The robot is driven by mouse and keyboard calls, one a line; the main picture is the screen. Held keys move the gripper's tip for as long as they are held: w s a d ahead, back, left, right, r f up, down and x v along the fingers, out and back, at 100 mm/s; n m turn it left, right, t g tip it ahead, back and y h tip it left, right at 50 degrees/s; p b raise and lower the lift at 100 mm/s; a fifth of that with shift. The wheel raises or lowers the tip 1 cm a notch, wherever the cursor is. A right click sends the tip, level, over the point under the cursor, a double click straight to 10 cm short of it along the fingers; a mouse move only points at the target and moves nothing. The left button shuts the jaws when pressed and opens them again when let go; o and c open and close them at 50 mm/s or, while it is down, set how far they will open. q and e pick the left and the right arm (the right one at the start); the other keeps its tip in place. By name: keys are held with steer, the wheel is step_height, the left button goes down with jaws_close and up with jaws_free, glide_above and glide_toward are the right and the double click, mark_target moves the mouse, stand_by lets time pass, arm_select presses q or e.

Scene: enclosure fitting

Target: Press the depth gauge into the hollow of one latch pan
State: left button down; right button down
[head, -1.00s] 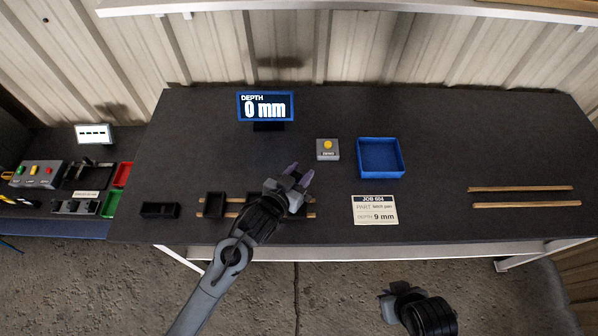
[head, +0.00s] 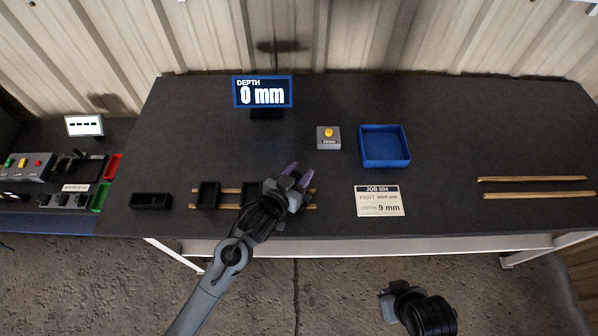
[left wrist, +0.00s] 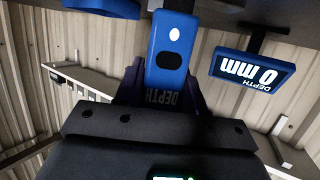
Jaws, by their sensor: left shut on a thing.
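My left gripper (head: 290,181) is over the right end of the wooden rails, fingers pointing away from me. In the left wrist view it is shut on the blue depth gauge (left wrist: 171,50), marked DEPTH; the head view hardly shows the gauge. Black latch pans stand on the rails: one at the left (head: 208,195) and one beside my gripper (head: 250,189), partly covered by it. Another black pan-like piece (head: 151,201) lies left of the rails. Anything under my gripper is hidden. My right gripper (head: 388,301) hangs in front of the bench; its jaws are unclear.
The depth display (head: 262,92) reads 0 mm. A grey box with a yellow button (head: 328,137), a blue tray (head: 385,160) and a job card (head: 379,201) reading latch pan, 9 mm, stand to the right. Two bare wooden strips (head: 538,195) lie far right, with clear bench between.

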arm_select(q)
steer(key=shift+p, duration=0.8)
stand_by(0.9)
steer(key=shift+f, duration=0.2)
stand_by(0.6)
steer(key=shift+a+f, duration=0.1)
steer(key=shift+f, duration=0.25)
stand_by(1.5)
step_height(320, 180, up, 8)
steer(key=p, duration=0.8)
steer(key=shift+f, duration=0.2)
stand_by(1.0)
stand_by(0.4)
